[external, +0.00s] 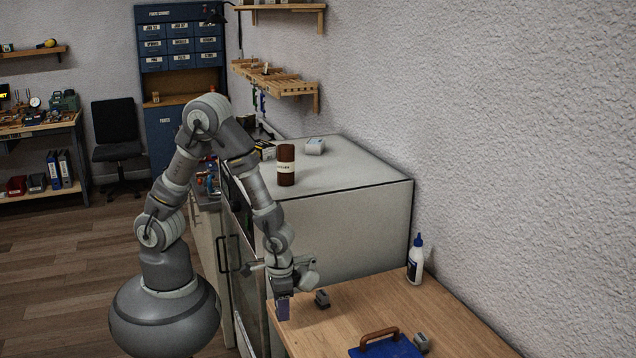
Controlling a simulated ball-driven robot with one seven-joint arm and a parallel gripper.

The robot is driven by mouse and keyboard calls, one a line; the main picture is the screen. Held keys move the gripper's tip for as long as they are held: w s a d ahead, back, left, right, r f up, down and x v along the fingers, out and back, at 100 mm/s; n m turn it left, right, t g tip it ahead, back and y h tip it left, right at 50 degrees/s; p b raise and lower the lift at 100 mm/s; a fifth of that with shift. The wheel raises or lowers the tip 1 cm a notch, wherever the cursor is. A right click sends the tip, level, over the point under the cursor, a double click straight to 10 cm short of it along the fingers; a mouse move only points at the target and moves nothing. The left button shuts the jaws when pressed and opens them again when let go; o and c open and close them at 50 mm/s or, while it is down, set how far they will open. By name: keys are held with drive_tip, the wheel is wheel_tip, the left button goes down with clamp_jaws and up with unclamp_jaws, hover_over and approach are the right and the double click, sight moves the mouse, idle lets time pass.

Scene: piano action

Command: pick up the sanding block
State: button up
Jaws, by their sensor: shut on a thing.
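My gripper (283,293) points down over the near left corner of the wooden bench top. It is shut on a small purplish-grey block, the sanding block (283,309), which hangs upright below the fingers. The fingers are small here and partly merge with the block. I cannot tell whether the block's lower end touches the bench or is just above it.
A small grey block (322,299) lies just right of my gripper. Another grey block (421,343) sits beside a blue item with a brown handle (380,334). A white glue bottle (415,262) stands near the wall. A tall white cabinet (345,225) rises behind.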

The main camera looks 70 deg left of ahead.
drive_tip(key=s+a+b, duration=0.3)
drive_tip(key=s+b, duration=0.2)
drive_tip(key=shift+s+a, duration=0.15)
drive_tip(key=shift+s+a+r+b, duration=0.2)
drive_tip(key=shift+s+a+b, duration=0.25)
drive_tip(key=shift+b, duration=1.05)
drive_tip(key=shift+s+a+r+b, duration=0.2)
drive_tip(key=shift+s+b, duration=0.3)
drive_tip(key=shift+b, duration=1)
